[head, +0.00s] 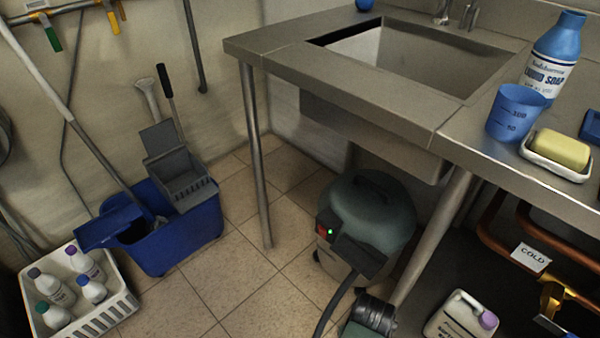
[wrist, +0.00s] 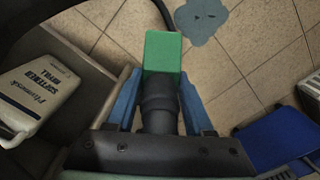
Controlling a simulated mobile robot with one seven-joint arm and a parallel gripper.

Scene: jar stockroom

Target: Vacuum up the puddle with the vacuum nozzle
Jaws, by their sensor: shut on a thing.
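The vacuum nozzle (wrist: 165,52) has a green block-shaped head and a black ribbed neck. In the wrist view my gripper (wrist: 161,80) is shut around it, with one blue finger on each side. The puddle (wrist: 201,18) is a flat grey-blue patch on the tiles, beyond the nozzle head and to its right in the picture. They look apart; the height of the nozzle above the floor is unclear. In the head view the vacuum (head: 367,215) stands under the sink with a red and green light and a dark hose. The puddle is not visible there.
A blue mop bucket (head: 178,240) stands left, beside a white crate (head: 105,312) of bottles. A white jug (head: 462,317) stands low at right, near copper pipes. Metal table legs (head: 254,160) stand beside the vacuum.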

